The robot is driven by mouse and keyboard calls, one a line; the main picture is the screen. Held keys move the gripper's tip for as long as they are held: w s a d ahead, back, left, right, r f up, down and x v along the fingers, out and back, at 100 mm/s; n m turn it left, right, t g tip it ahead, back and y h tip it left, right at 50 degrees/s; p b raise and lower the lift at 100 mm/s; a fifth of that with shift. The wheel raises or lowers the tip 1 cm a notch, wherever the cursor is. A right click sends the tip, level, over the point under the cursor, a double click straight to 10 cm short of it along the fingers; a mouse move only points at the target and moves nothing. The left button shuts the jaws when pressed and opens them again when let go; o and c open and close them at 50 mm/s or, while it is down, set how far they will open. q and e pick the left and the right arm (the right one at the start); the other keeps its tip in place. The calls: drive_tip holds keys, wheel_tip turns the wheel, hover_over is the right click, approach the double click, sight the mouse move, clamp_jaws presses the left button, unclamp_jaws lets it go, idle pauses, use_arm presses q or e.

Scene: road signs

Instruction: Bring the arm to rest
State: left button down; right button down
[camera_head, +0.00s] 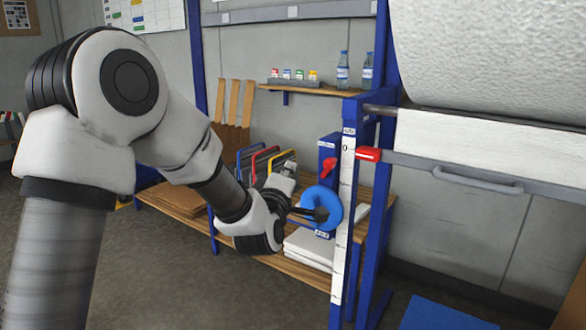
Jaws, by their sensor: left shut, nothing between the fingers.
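My left arm comes in from the left and reaches toward the blue frame post at the centre. My left gripper (318,214) is shut and empty, with its dark fingers in front of a round blue ring-shaped part (333,203). I cannot tell whether the fingertips touch this part. A blue upright box (326,152) with a red lever (328,168) stands just behind and above it. My right gripper is out of view.
A white scale strip (345,190) runs down the blue post (378,200) close to the gripper. A wooden shelf (170,202) holds coloured frames and white sheets. A large white roll (490,60) hangs upper right.

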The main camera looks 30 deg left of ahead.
use_arm(q)
drive_tip(key=shift+d, duration=0.2)
drive_tip(key=s+d+f+m+g+h, duration=0.1)
drive_tip(key=s+d+f+m+g, duration=0.15)
drive_tip(key=f, duration=0.95)
drive_tip(key=s+d+f+m+g+h, duration=0.1)
drive_tip(key=s+f+g, duration=0.25)
drive_tip(key=f, duration=0.95)
drive_tip(key=s+d+f+m+g+h, duration=0.1)
drive_tip(key=s+f+g, duration=0.15)
drive_tip(key=f, duration=0.95)
drive_tip(key=s+d+f+m+g+h, duration=0.1)
drive_tip(key=s+d+f+m+g, duration=0.15)
drive_tip(key=s+f, duration=0.55)
drive_tip(key=s+d+f+m+g+h, duration=0.1)
drive_tip(key=s+f+m+g, duration=0.3)
drive_tip(key=s, duration=0.7)
drive_tip(key=s+d+f+m+g, duration=0.1)
drive_tip(key=s+m+g, duration=0.1)
drive_tip(key=s, duration=0.3)
drive_tip(key=s+d+f+m+g, duration=0.1)
drive_tip(key=s+m, duration=0.3)
drive_tip(key=s, duration=0.2)
drive_tip(key=shift+f+g+h, duration=0.3)
drive_tip(key=shift+g+h, duration=0.1)
